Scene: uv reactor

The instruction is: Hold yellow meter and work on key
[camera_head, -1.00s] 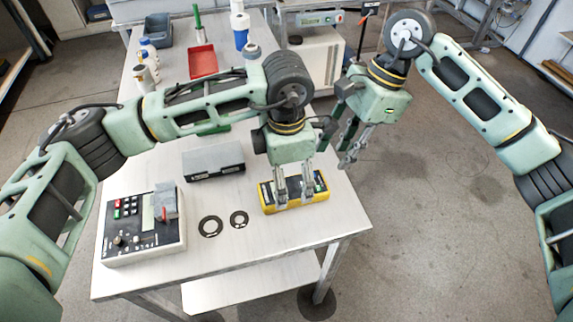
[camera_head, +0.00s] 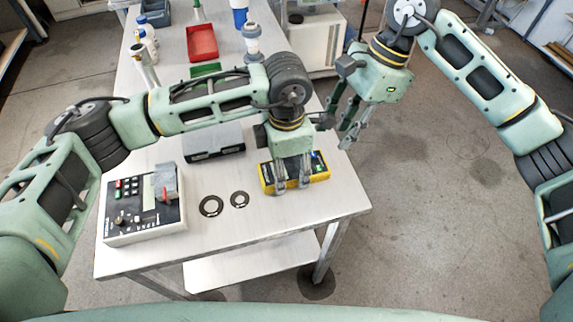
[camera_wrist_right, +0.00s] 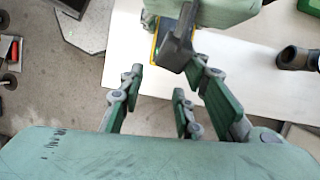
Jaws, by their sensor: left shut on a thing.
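The yellow meter (camera_head: 318,174) lies near the front right corner of the table, its middle hidden by my left gripper (camera_head: 292,185). That gripper points down and is shut on the meter. The meter also shows partly in the right wrist view (camera_wrist_right: 154,45), behind my left gripper. My right gripper (camera_head: 347,138) hangs to the right of and behind the meter, empty. In the right wrist view its fingers (camera_wrist_right: 160,85) are spread apart. A control box (camera_head: 145,225) stands at the front left with buttons, a display and a small red part (camera_head: 171,194), which may be the key.
Two dark rings (camera_head: 211,206) (camera_head: 239,199) lie between the box and the meter. A grey case (camera_head: 213,142) is behind them. A red tray (camera_head: 201,43) and several bottles (camera_head: 148,33) stand farther back. Floor is free right of the table.

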